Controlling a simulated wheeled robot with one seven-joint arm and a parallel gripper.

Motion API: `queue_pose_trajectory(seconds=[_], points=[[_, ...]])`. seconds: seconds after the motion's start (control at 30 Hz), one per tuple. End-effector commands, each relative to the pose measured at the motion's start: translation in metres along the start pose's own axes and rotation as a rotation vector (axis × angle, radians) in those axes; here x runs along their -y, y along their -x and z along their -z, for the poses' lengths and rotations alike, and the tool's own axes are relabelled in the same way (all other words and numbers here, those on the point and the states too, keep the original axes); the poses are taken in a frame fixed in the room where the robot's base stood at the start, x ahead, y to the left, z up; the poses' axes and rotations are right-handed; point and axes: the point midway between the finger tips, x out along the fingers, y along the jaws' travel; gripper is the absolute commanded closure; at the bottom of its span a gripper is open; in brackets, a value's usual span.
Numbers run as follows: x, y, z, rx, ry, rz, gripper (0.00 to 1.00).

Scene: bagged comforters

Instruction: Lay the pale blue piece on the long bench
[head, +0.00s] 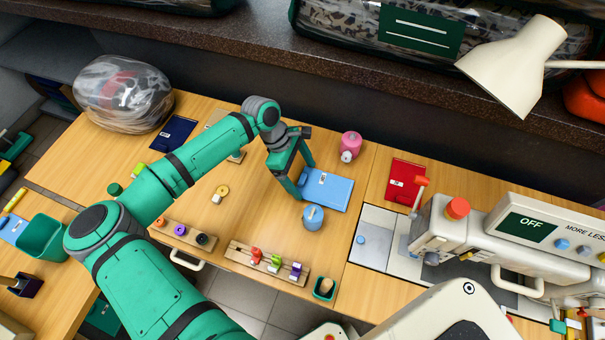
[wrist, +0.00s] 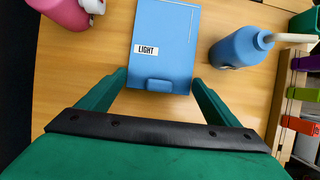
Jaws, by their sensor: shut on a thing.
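The pale blue piece (head: 330,191) is a flat plate marked LIGHT, with a raised tab on its near edge. It also shows in the wrist view (wrist: 165,40). My gripper (head: 303,182) is shut on its tab end; in the wrist view the green fingers (wrist: 160,80) stand at either side of that end. The plate lies level over the long wooden bench (head: 262,200); I cannot tell whether it touches the wood.
A pink bottle (head: 350,145) stands behind the plate and a blue pot (head: 313,216) in front. A rack of coloured pegs (head: 266,264) lies along the front edge. A red plate (head: 405,180) and a machine (head: 470,235) are to the right. A bagged bundle (head: 123,94) sits at back left.

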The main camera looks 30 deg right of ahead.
Motion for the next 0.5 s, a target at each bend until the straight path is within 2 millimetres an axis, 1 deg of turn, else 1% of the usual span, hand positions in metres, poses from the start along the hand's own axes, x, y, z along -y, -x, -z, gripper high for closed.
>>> queue_pose_trajectory(seconds=[0.5], points=[[0.0003,-0.0052,0.0033,0.000,0.002,0.000,0.40]])
